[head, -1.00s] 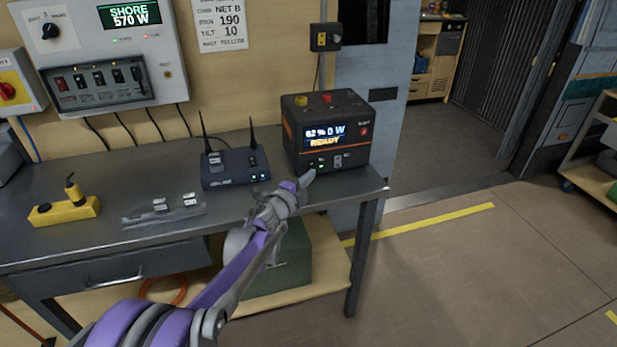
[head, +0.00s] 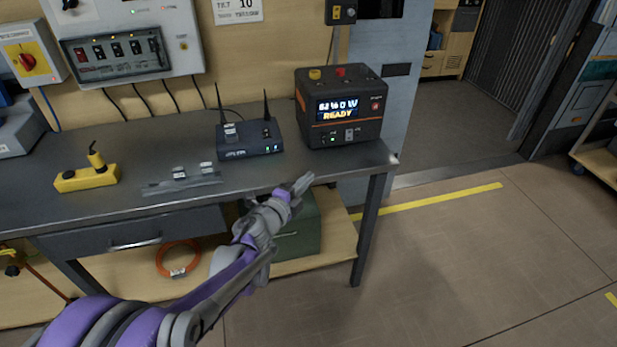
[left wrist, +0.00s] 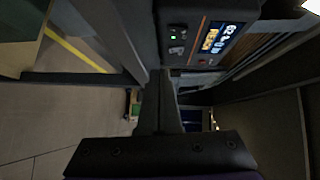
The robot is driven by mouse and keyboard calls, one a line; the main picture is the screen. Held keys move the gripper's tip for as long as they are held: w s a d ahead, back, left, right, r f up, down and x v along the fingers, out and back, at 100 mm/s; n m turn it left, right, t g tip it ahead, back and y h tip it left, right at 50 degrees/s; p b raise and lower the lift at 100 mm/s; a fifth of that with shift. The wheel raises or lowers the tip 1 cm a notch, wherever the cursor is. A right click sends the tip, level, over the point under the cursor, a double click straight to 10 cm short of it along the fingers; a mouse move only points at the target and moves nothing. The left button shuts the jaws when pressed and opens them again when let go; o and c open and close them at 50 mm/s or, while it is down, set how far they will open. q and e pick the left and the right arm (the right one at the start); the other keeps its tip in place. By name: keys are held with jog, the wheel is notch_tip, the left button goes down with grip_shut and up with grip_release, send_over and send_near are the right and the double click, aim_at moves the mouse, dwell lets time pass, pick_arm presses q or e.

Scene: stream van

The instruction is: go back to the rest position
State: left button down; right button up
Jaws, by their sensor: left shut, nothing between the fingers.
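My left gripper (head: 302,184) is shut and empty in the head view. It is in front of the table's front edge, below the black power station (head: 341,106), and apart from it. The power station stands at the right end of the grey table (head: 200,193), and its screen reads 62 %, 0 W and READY. In the left wrist view the power station's front (left wrist: 207,40) shows sideways at the top, with a lit green light, beyond my shut fingers (left wrist: 160,100). My right gripper is in neither view.
A router with two antennas (head: 250,139), a yellow socket block (head: 87,178) and a small grey rail (head: 182,184) are on the table. A green box (head: 300,236) and an orange coil (head: 178,259) are on the shelf below. The floor to the right (head: 450,260) is clear.

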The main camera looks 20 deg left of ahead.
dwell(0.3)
pick_arm(q)
jog(key=s+a+n+g+y, duration=0.4)
jog(key=s+n+y, duration=0.3)
jog(key=s+n, duration=0.55)
jog(key=s+d+f+n+g+h, duration=0.1)
jog(key=s+d+f+n+g, duration=0.2)
jog(key=s, duration=0.5)
jog(key=s+d+f+n+g+h, duration=0.1)
jog(key=s+d+f+g+h, duration=0.15)
jog(key=s+f, duration=0.45)
jog(key=s+d+f+n+g+h, duration=0.1)
jog(key=s+d+f+n+g, duration=0.15)
jog(key=s, duration=0.75)
notch_tip(320, 180, up, 22)
jog(key=w+p, duration=0.2)
jog(key=p, duration=1.7)
jog(key=shift+w+d+r+t+y, duration=0.2)
jog(key=shift+r+t+y, duration=0.05)
jog(key=shift+t+y, duration=0.15)
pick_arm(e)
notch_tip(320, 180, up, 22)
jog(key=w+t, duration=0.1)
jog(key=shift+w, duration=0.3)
